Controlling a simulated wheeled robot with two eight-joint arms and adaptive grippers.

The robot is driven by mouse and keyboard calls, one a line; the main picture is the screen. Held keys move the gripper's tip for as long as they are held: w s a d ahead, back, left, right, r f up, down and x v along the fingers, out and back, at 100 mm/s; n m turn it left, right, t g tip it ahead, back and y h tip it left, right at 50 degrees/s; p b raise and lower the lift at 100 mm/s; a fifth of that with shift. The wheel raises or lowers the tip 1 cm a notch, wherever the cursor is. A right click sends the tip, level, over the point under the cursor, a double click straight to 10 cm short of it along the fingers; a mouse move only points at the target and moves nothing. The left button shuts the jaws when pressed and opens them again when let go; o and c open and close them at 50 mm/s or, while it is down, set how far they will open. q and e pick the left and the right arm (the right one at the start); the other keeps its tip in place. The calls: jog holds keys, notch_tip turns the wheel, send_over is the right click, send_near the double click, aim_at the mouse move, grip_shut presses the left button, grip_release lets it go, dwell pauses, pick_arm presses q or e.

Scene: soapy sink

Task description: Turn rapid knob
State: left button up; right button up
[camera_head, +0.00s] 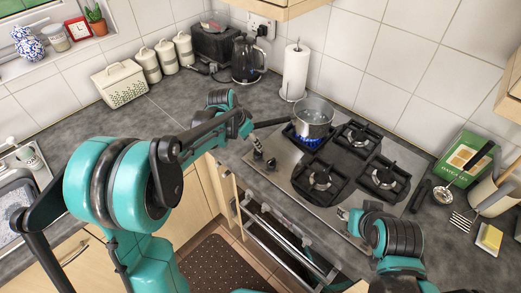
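A steel gas hob (283,180) is set in the grey counter. Small dark knobs (271,164) stand on its left end; which one is the rapid knob cannot be told. My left gripper (255,143) points down beside these knobs, partly hidden by its own wrist. Its fingertips are too small to tell whether they are open or touching a knob. A steel pot (313,117) sits over a blue flame (307,138) on the back left burner. My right gripper (347,214) is low over the hob's front right edge, its fingers unclear.
The pot's dark handle (271,122) points left, close to my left gripper. A kettle (246,60) and paper roll (295,72) stand behind. A green box (464,158) and utensils lie at right. An oven front with a bar handle (290,255) is below the hob.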

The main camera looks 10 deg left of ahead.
aim_at(257, 154)
pick_arm(q)
jog(key=b+x, duration=0.2)
jog(key=x, duration=0.5)
jog(key=shift+w+d+f, duration=0.1)
jog(key=shift+w+f, duration=0.05)
jog(key=shift+f, duration=0.15)
